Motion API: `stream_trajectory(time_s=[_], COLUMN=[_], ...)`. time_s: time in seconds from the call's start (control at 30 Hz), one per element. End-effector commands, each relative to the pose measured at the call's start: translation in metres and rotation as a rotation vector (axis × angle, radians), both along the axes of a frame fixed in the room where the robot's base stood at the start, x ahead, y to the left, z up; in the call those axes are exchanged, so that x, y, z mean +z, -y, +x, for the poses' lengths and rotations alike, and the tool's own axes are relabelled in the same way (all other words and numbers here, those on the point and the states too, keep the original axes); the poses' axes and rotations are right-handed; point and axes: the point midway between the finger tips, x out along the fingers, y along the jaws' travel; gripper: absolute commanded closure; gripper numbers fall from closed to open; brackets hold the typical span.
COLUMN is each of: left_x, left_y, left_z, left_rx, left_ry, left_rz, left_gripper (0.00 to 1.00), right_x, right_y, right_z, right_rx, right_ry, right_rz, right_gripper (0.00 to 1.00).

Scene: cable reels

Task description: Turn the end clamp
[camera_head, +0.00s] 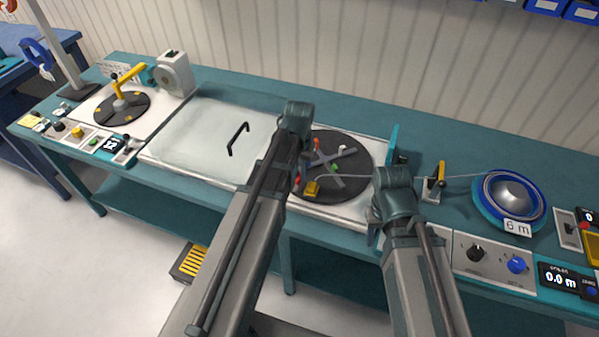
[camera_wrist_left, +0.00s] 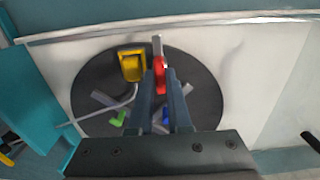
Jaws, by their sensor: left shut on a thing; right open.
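A dark round disc (camera_head: 352,190) with a grey cross lies on the pale bench plate. A yellow clamp block (camera_head: 312,188) sits near its front edge; it also shows in the left wrist view (camera_wrist_left: 131,66). Beside the block is a red lever piece (camera_wrist_left: 160,74) with a grey pin. My left gripper (camera_wrist_left: 163,92) is over the disc, its fingers shut on the red piece. A thin cable bends in to the yellow block. My right gripper (camera_head: 374,234) is open at the bench's front edge, right of the disc; its fingertips are mostly hidden.
The cable runs right past a yellow-levered device (camera_head: 436,182) to a blue reel (camera_head: 510,197) tagged 6 m. A display (camera_head: 565,279) reads 0.0 m. A clear cover with a black handle (camera_head: 238,138) lies left of the disc. A yellow-armed turntable (camera_head: 122,106) stands farther left.

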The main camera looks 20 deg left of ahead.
Motion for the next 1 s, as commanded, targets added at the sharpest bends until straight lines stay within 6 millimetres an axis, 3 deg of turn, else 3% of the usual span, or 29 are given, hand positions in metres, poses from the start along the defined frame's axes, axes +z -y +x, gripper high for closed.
stream_trajectory(time_s=[0.37,1.0], left_x=[-0.0001,-0.0001], left_y=[-0.0001,-0.0002], left_z=[0.0,-0.0001], left_rx=[0.166,0.767], left_ry=[0.0,0.0], left_rz=[0.0,0.0], left_gripper=[1.0,1.0], right_x=[-0.0001,-0.0001], right_y=[0.0,0.0], right_z=[0.0,0.0], right_rx=[0.0,0.0], right_ry=[0.0,0.0], right_rz=[0.0,0.0], right_gripper=[0.5,0.5])
